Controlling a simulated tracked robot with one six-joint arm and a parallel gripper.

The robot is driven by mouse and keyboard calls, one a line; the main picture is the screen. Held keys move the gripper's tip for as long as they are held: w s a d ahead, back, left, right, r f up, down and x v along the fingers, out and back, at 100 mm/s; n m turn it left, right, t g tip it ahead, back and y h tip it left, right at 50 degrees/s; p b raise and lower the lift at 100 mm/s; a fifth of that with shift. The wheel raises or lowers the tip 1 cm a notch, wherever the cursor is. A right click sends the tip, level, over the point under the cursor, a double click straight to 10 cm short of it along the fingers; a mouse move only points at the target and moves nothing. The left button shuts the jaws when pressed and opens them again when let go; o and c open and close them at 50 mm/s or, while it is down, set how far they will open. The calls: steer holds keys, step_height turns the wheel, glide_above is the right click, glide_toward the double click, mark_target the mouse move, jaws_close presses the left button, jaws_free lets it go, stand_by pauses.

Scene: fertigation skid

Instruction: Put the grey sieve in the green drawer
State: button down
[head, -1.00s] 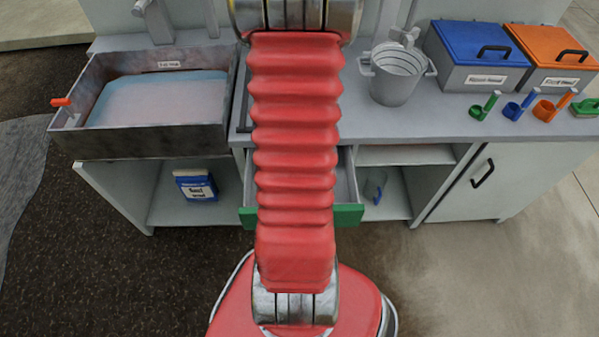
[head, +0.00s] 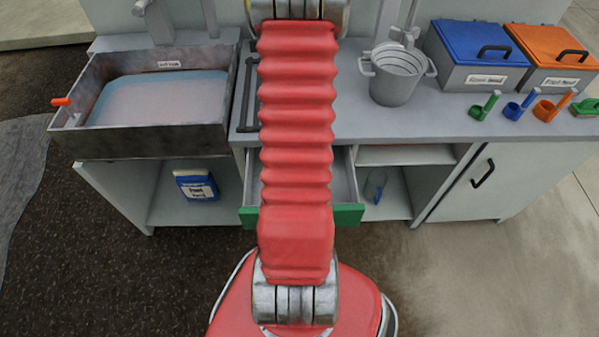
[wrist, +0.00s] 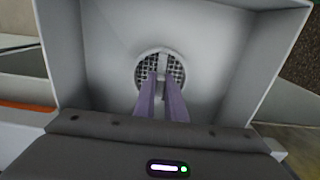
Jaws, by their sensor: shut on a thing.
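The green drawer (head: 348,215) is pulled open below the counter in the head view, partly hidden behind my arm. In the wrist view, my gripper (wrist: 161,80) is shut on the grey sieve (wrist: 175,66), a round piece with a dark mesh and a pale rim. The sieve lies within the outline of a pale, box-like interior (wrist: 100,60), which looks like the inside of the drawer. I cannot tell whether the sieve touches the bottom. My gripper and the sieve are hidden in the head view.
A sink basin (head: 205,138) is at left, with a blue-and-white container (head: 197,185) on the shelf below. A metal bucket (head: 395,85), blue-lidded bin (head: 470,75), orange-lidded bin (head: 560,80) and several small coloured tools stand on the counter.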

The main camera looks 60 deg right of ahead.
steer(key=shift+f, duration=1.55)
steer(key=c, duration=1.8)
jaws_free()
steer(key=shift+f, duration=0.1)
steer(key=shift+r, duration=6.1)
